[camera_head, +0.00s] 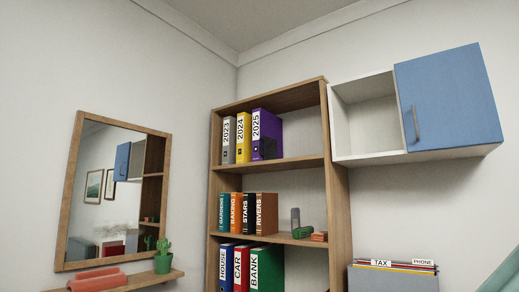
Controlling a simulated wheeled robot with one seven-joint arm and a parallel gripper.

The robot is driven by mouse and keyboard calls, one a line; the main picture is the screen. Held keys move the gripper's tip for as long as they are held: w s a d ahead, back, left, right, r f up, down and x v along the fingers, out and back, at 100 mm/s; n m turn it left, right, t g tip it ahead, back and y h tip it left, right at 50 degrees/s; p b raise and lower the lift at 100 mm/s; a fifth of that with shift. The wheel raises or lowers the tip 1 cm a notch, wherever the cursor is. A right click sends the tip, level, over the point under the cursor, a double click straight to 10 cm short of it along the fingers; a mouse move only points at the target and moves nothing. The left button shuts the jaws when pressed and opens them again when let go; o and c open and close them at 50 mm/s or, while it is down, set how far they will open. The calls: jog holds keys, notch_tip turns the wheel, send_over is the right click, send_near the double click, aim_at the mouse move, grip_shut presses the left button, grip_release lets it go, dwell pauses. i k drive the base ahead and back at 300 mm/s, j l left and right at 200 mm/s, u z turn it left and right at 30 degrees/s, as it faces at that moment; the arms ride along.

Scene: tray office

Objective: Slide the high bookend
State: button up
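A wooden bookcase (339,215) stands in the middle of the camera_head view. On its top visible shelf, grey, yellow and purple binders marked 2023, 2024 and 2025 stand upright at the left. A small dark shape (269,148) shows against the right side of the purple binder (265,127); I cannot tell for sure whether it is a bookend. On the shelf below, a grey upright piece (295,217) stands right of several books, apart from them. My gripper is not in view.
A green object (303,232) and an orange one (319,237) lie near the grey piece. A white wall cabinet (341,125) with its blue door (450,97) adjoins the bookcase's upper right. A mirror (74,190) hangs at left. The top shelf is bare right of the binders.

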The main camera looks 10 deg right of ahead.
aim_at(270, 144)
jog(key=i+j, duration=0.15)
jog(key=i, duration=0.4)
jog(key=i+j+z, duration=0.15)
jog(key=i, duration=0.4)
jog(key=i+j, duration=0.25)
jog(key=i, duration=0.25)
